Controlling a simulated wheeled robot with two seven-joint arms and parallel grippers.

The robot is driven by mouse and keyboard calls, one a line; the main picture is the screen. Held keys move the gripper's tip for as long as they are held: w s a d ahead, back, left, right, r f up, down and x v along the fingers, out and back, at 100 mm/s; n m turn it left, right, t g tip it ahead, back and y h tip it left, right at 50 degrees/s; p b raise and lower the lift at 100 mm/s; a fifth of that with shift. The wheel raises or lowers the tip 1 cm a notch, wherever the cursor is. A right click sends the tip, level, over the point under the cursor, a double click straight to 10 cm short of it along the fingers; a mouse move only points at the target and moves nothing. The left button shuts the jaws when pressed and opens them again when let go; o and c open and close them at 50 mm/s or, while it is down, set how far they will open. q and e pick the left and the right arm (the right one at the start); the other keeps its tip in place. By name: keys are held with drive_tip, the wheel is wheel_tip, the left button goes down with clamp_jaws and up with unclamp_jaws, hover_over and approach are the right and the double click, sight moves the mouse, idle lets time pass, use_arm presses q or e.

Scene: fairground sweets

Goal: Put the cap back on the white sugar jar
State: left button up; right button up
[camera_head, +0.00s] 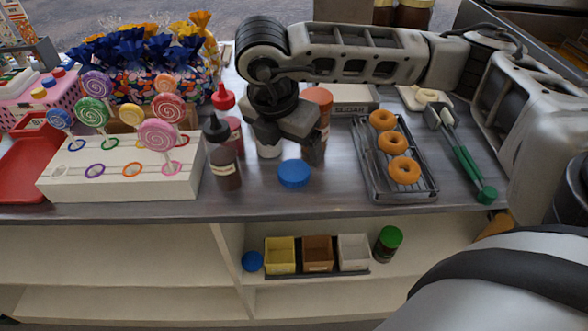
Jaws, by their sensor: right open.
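A round blue cap (294,173) lies flat on the grey counter near its front edge. A white jar (268,150), probably the sugar jar, stands just behind and left of the cap; my gripper hides its upper part, so I cannot tell whether its top is open. My right gripper (291,147) reaches in from the right and points down above and behind the cap, its fingers apart. No object shows held between them, and it looks clear of the cap. My left gripper is not in view.
Dark and red sauce bottles (224,165) stand left of the gripper, beside a white lollipop stand (115,180). An orange-topped jar (318,98) stands behind the gripper. A rack (368,170) of doughnuts lies to the right, then green-handled tongs (465,160). A shelf below holds small boxes (317,254).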

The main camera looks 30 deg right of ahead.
sight(294, 170)
drive_tip(key=shift+x, duration=1.2)
drive_tip(key=shift+p+x, duration=0.55)
drive_tip(key=shift+x, duration=2.05)
drive_tip(key=shift+w, duration=0.1)
drive_tip(key=shift+c, duration=0.3)
drive_tip(key=c, duration=1)
